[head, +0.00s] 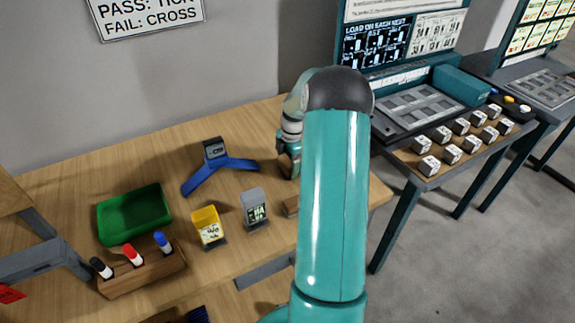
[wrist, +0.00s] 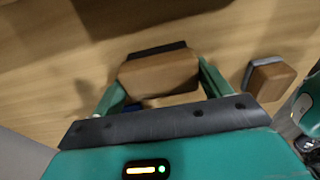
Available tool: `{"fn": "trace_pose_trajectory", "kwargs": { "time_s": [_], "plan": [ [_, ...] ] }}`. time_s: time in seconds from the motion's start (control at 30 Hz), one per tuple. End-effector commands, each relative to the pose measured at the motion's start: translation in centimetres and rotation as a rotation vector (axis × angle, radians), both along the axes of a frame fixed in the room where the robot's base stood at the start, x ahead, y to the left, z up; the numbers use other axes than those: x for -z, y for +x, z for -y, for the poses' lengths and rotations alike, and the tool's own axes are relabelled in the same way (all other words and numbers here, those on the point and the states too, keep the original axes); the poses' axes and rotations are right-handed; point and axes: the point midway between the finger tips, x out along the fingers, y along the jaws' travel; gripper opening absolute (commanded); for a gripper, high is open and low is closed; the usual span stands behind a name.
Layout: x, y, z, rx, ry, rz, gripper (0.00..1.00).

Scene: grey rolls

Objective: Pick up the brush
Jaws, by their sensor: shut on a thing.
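The brush (wrist: 158,72) is a brown wooden block with a dark strip along its far edge. In the wrist view it sits between the two teal fingers of my gripper (wrist: 160,80), which are shut on it. The wooden table top shows behind it. I cannot tell how far the brush is above the table. In the head view my gripper (head: 287,165) is at the right part of the wooden table, partly hidden by my teal arm, and the brush cannot be made out clearly there.
A second wooden block with a grey face (wrist: 271,79) lies right of my gripper. On the wooden table (head: 80,170) are a green tray (head: 134,213), a marker holder (head: 150,275), yellow (head: 207,226) and grey (head: 254,208) containers, and a blue stand (head: 220,172).

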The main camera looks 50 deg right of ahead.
Motion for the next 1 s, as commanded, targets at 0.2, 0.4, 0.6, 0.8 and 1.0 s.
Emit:
{"fn": "trace_pose_trajectory", "kwargs": {
  "time_s": [0.2,0.4,0.6,0.8,1.0],
  "plan": [
    [-1.0,0.0,0.1,0.000,-0.002,0.002,0.49],
    [-3.9,-0.5,0.0,0.001,-0.004,0.002,0.49],
    [-8.4,-4.1,-1.2,0.003,-0.005,0.003,0.49],
    [-11.0,-8.8,-2.7,0.003,-0.003,0.001,0.49],
    [-12.5,-12.0,-3.8,0.002,-0.002,0.001,0.49]
  ]
}}
